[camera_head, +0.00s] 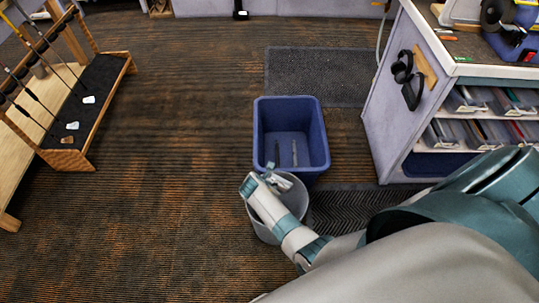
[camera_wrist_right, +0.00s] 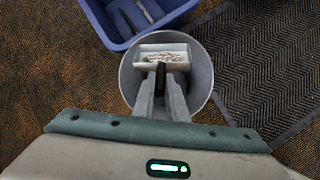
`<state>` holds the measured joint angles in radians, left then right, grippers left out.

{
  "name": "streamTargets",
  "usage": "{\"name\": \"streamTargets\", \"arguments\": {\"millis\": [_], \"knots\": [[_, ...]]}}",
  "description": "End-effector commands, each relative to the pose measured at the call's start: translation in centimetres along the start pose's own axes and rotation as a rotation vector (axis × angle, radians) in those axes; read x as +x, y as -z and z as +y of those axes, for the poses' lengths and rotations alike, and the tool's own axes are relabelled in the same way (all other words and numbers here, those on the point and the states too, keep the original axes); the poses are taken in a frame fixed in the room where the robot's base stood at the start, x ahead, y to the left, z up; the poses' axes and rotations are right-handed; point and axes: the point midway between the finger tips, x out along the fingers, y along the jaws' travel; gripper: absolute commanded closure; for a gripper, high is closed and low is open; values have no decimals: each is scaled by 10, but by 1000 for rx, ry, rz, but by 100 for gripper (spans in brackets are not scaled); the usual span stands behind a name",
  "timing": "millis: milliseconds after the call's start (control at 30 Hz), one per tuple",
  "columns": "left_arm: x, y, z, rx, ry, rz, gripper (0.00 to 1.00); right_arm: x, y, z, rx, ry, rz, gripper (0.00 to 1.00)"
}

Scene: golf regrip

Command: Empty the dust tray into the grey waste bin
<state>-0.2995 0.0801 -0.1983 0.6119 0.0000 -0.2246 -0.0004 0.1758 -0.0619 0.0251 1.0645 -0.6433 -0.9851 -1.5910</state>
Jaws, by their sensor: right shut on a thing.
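The grey waste bin (camera_head: 262,232) stands on the carpet in front of the blue bin, partly hidden by my right arm. Its round rim also shows in the right wrist view (camera_wrist_right: 205,75). My right gripper (camera_wrist_right: 162,80) is shut on the black handle of the dust tray (camera_wrist_right: 177,66) and holds it over the bin's opening. The tray is pale, with light brown debris lying in it. In the head view my right gripper (camera_head: 270,178) is above the bin's far rim, and the tray is hard to make out. My left gripper is not in view.
A blue bin (camera_head: 262,130) with a few long items inside stands right behind the grey bin. A wooden club rack (camera_head: 110,100) is at the left. Open carpet lies left of the bins.

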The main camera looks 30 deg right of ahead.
Motion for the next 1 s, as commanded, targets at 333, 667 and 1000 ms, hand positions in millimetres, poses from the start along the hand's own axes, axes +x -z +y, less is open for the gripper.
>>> {"name": "streamTargets", "arguments": {"millis": [333, 667, 1000], "knots": [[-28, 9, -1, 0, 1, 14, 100, -3, -13, 3, 8, 17, 95, 100], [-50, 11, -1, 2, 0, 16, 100, -2, -27, 6, 19, 41, 220, 100], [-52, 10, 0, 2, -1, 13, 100, 8, -44, 8, 35, 76, 412, 100]]}}
